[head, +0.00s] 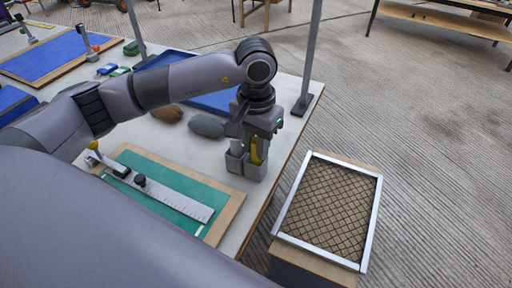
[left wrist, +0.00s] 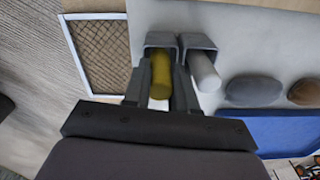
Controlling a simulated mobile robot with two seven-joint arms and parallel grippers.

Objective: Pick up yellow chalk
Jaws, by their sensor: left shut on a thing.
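The yellow chalk (head: 256,150) is a short yellow stick at the mouth of a grey two-cup holder (head: 246,168) near the right edge of the table. My left gripper (head: 259,146) points down over the holder and is shut on the chalk. In the left wrist view the yellow chalk (left wrist: 176,70) shows between the fingers of the left gripper (left wrist: 163,86), and its far end is hidden in one cup. A pale grey chalk (left wrist: 204,72) stands in the neighbouring cup. My right gripper is not in view.
A green cutting mat (head: 170,180) with a metal ruler (head: 178,196) lies to the left. A grey oval thing (head: 207,126) and a brown one (head: 168,113) lie behind. A crate with a mesh top (head: 330,210) stands right of the table.

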